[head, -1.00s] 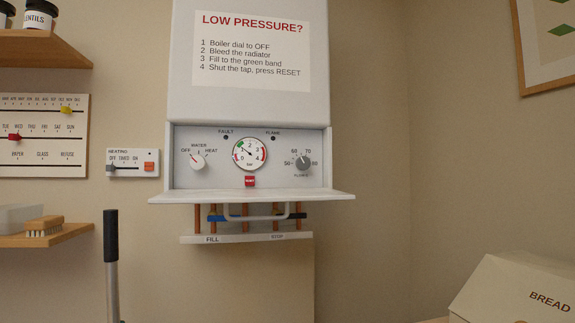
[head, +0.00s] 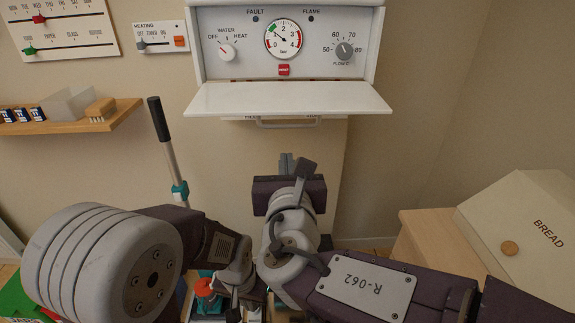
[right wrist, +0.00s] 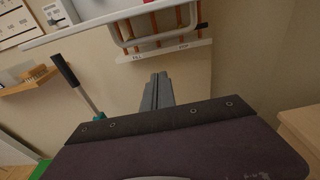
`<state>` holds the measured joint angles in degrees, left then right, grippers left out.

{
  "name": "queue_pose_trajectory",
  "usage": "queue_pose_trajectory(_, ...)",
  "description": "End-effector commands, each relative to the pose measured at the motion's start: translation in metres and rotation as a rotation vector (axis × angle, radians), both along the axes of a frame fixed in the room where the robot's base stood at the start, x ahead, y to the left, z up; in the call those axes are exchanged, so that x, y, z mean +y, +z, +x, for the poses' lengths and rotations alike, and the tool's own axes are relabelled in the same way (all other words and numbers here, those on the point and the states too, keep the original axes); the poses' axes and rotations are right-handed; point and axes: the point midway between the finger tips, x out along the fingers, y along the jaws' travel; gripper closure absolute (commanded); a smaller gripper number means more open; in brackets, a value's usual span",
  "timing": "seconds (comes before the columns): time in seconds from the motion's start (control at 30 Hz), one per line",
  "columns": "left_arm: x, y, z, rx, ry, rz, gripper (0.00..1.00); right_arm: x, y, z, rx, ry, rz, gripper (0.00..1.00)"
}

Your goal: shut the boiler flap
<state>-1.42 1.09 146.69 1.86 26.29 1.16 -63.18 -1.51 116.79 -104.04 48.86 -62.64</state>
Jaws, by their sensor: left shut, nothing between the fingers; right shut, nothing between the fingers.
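The boiler flap (head: 290,98) is a white panel hanging open, sticking out nearly level below the boiler's control panel (head: 240,58). A pale bar handle (head: 287,124) shows under it; the right wrist view shows this handle (right wrist: 155,40) and the flap's edge (right wrist: 85,32). My right gripper (head: 287,160) is shut and empty, below the flap and apart from it; its fingers (right wrist: 157,90) point up towards the handle in the right wrist view. My left gripper (head: 235,300) is low at the bottom centre, shut and empty, mostly hidden among arm parts.
A black-handled pole (head: 165,145) stands left of the flap. A bread box (head: 520,225) sits on a wooden surface (head: 425,240) at right. Pipes (right wrist: 160,20) and a label strip (right wrist: 160,52) are under the boiler.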

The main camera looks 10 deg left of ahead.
Motion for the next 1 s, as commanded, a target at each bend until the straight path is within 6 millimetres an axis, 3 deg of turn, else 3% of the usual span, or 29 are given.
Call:
queue_pose_trajectory(0.23,0.0,-0.001,0.0,0.0,0.0,0.0,1.0,0.013,-0.002,0.049,0.0,-0.001,0.0,1.0)
queue_pose_trajectory(0.3,0.0,0.008,0.0,0.0,0.0,0.0,1.0,0.013,0.016,0.043,-0.003,0.003,0.004,1.0)
queue_pose_trajectory(0.5,0.0,0.014,0.0,0.0,0.0,0.0,1.0,0.011,0.033,0.038,-0.001,0.003,0.002,1.0)
queue_pose_trajectory(1.0,0.0,0.021,0.0,0.0,0.0,0.0,1.0,0.011,0.038,0.039,0.008,0.001,-0.002,1.0)
